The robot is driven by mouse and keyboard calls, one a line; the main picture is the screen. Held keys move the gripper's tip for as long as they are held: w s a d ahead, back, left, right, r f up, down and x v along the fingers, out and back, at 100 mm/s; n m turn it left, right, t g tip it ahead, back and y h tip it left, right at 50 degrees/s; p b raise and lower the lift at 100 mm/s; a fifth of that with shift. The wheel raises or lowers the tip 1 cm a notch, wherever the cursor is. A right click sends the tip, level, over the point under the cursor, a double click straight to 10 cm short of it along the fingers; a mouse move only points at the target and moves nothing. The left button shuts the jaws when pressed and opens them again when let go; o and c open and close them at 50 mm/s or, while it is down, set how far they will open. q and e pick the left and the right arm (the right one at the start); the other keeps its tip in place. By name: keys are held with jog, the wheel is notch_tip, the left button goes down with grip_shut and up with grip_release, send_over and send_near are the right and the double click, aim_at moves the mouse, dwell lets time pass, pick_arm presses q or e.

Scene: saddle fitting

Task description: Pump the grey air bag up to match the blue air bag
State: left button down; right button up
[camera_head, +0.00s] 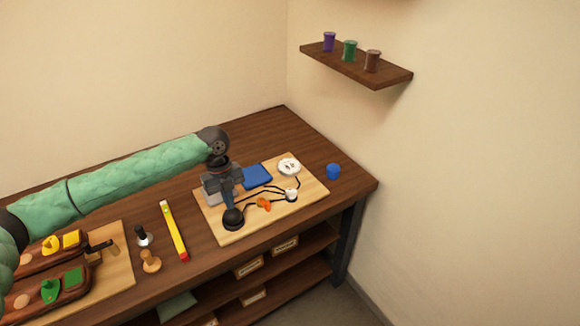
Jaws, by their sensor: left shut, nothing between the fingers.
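The grey air bag (211,194) lies on a light wooden board (310,190), partly hidden behind my left gripper. My left gripper (231,206) is shut and empty, pointing down at a round black bulb (233,219) at the board's front left. Its fingertips are at the bulb's top; I cannot tell whether they press on it. Black tubes run from the bulb across the board. A white round dial (289,167) and a small white knob-like part (291,194) are on the right. My right gripper is out of view.
An orange piece (264,204) lies at the board's front. A yellow level (173,229), two small handled tools and another board with brown leather pieces are on the left. The back of the table (262,128) is clear.

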pick_arm(q)
jog(key=shift+f, duration=0.15)
jog(key=shift+f+b, duration=0.5)
jog(key=shift+f, duration=0.95)
jog(key=shift+r, duration=0.1)
jog(key=shift+r+p, duration=1.55)
jog(key=shift+p, duration=0.05)
jog(key=shift+f, duration=0.2)
